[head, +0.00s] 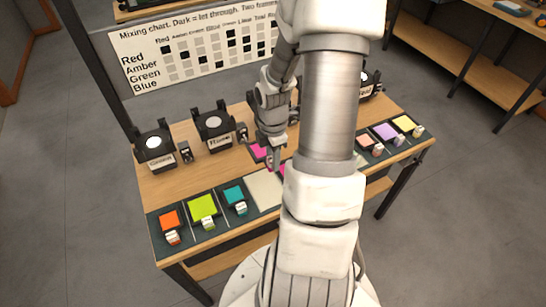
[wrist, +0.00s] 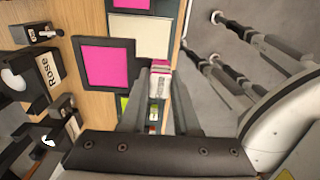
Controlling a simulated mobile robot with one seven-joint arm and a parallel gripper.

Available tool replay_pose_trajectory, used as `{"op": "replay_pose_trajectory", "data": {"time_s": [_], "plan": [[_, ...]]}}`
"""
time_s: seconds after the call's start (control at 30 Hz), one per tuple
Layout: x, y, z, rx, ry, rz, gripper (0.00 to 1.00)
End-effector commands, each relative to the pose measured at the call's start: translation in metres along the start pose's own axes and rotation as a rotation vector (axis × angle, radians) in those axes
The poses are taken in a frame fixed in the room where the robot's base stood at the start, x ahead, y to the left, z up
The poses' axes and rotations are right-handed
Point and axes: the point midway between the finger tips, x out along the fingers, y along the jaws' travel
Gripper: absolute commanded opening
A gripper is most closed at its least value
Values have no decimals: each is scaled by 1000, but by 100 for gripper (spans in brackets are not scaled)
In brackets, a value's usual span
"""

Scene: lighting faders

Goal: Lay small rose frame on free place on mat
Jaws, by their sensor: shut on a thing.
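My gripper (head: 272,163) is shut on the pale labelled tab (wrist: 160,85) of the small rose frame (wrist: 105,62), a magenta square with a dark border. In the head view the small rose frame (head: 258,151) shows just left of the fingers, partly hidden by my arm. It looks raised above the wood. The dark mat (head: 155,226) runs along the table's front. A bare cream place (head: 264,191) lies on it, right of the teal frame; it also shows in the wrist view (wrist: 140,36). Another magenta frame (wrist: 131,4) lies beyond that place.
Orange (head: 169,219), lime (head: 202,208) and teal (head: 234,196) frames lie on the mat's left. Lamps (head: 154,147) stand along the back. My arm hides the mat's middle right.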

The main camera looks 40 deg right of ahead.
Motion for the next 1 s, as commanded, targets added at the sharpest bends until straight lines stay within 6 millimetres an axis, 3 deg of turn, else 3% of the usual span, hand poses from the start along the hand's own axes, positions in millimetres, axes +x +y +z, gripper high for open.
{"op": "replay_pose_trajectory", "data": {"time_s": [0.1, 1.0], "plan": [[17, 0, 0, 0, 0, 0, 0], [105, 0, 0, 0, 0, 0, 0]]}}
